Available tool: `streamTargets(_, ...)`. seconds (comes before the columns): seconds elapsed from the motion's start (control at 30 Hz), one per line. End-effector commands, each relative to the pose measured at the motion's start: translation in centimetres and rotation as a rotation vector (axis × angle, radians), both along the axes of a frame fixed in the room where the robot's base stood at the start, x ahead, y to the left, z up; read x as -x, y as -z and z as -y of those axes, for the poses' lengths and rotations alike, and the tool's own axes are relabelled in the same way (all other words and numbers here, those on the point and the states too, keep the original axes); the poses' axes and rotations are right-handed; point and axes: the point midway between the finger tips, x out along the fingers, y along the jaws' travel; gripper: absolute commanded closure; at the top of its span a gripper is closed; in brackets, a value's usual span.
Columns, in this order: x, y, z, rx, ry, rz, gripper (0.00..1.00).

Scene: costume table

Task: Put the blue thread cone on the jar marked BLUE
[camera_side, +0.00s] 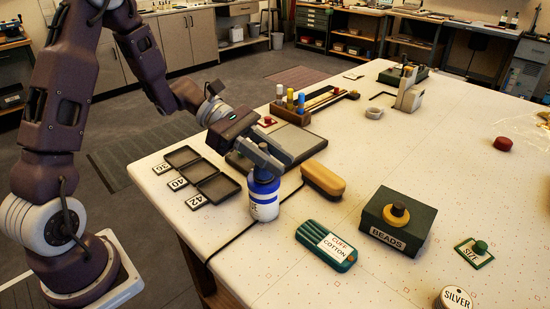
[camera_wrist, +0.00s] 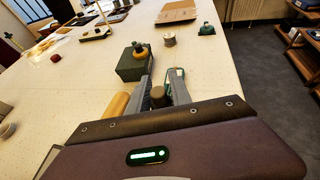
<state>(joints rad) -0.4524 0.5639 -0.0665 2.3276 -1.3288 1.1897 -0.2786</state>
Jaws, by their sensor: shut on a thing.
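My gripper (camera_side: 264,168) points down near the table's front left edge, its fingers closed around the top of the blue thread cone (camera_side: 263,187). In the wrist view my fingers (camera_wrist: 158,92) stand either side of a dark round top (camera_wrist: 157,98). Directly below the blue part is a white-and-blue body (camera_side: 264,211) with dark marks at its left side, which looks like the jar marked BLUE. Its lettering is not readable. The two appear in line and touching, upright; I cannot tell whether the cone is fully seated. The wrist view hides the jar.
A tan brush (camera_side: 323,180) and a green CUFF COTTON pack (camera_side: 327,246) lie close on the right. The BEADS box (camera_side: 398,222) stands beyond them. Black trays (camera_side: 219,187) lie to the left. A SILVER jar (camera_side: 455,299) is at lower right. A dark cable crosses the table by the jar.

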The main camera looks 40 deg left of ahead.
Motion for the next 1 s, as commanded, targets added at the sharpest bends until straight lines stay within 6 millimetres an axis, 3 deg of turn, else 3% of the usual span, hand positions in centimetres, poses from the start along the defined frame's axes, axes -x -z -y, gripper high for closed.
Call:
streamTargets(0.17,0.0,0.3,0.0,0.000,0.001,-0.001,1.00)
streamTargets(0.2,0.0,0.3,0.0,0.000,0.000,0.000,0.67)
streamTargets(0.3,0.0,0.2,0.0,0.000,0.000,0.000,0.53)
streamTargets(0.63,0.0,-0.2,-0.2,0.000,-0.001,0.002,0.53)
streamTargets(1.0,2.2,-3.7,-8.5,-0.002,-0.004,0.002,0.53)
